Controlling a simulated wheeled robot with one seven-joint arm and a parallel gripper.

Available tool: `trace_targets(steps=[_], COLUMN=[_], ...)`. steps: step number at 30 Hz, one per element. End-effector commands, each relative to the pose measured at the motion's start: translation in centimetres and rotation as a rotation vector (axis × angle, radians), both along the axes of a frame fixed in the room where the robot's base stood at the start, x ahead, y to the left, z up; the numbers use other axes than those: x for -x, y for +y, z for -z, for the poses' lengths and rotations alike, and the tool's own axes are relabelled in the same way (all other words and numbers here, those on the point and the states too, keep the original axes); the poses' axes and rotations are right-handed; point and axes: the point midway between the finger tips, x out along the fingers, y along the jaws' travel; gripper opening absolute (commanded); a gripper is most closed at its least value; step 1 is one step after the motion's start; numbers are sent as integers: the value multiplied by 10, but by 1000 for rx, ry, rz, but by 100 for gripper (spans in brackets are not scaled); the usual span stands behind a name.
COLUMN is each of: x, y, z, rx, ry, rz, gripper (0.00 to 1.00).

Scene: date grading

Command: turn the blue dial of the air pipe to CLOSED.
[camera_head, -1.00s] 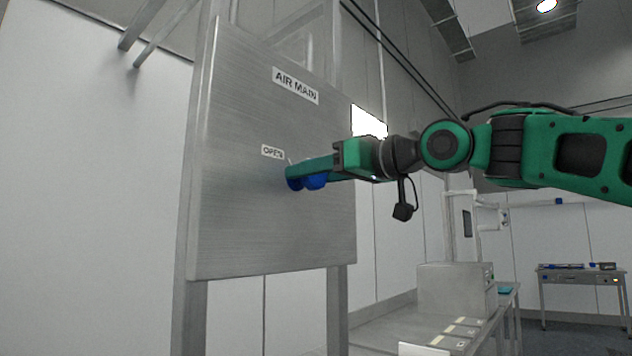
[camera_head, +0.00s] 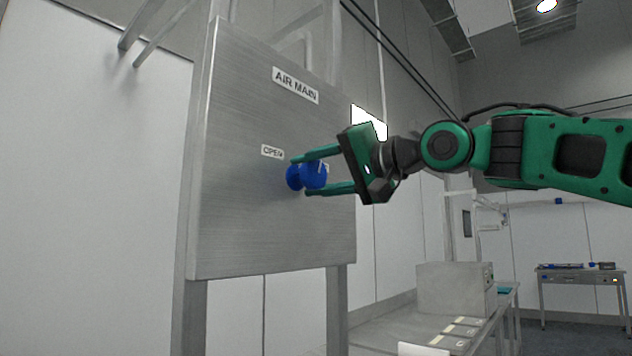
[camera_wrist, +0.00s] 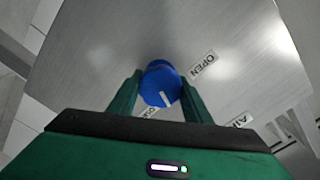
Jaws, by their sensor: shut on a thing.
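The blue dial (camera_head: 314,176) stands out from the metal panel (camera_head: 240,225) under the AIR MAIN sign. My gripper (camera_head: 301,176) is shut on the dial, one finger above it and one below. In the wrist view the fingers of my gripper (camera_wrist: 158,82) flank the dial (camera_wrist: 158,80). The dial's white mark (camera_wrist: 167,99) points down and slightly right in that view, away from the OPEN label (camera_wrist: 203,64) and nearer a second label (camera_wrist: 150,112). That second label is partly hidden by my gripper, and its word cannot be read in full.
The AIR MAIN sign (camera_head: 295,85) is at the panel's top. A bench with a grey box (camera_head: 455,290) stands at the lower right, and a small table (camera_head: 580,274) is farther back.

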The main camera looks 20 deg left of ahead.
Motion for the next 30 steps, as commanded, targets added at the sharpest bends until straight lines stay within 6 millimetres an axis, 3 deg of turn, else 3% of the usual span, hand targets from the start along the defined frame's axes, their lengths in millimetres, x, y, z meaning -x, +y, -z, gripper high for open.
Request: trace_targets(steps=[15, 30], x=[-7, -8], y=[-5, -5], z=[0, 1], rx=[-168, -222], ry=[387, 521], rz=[15, 16], gripper=[22, 22])
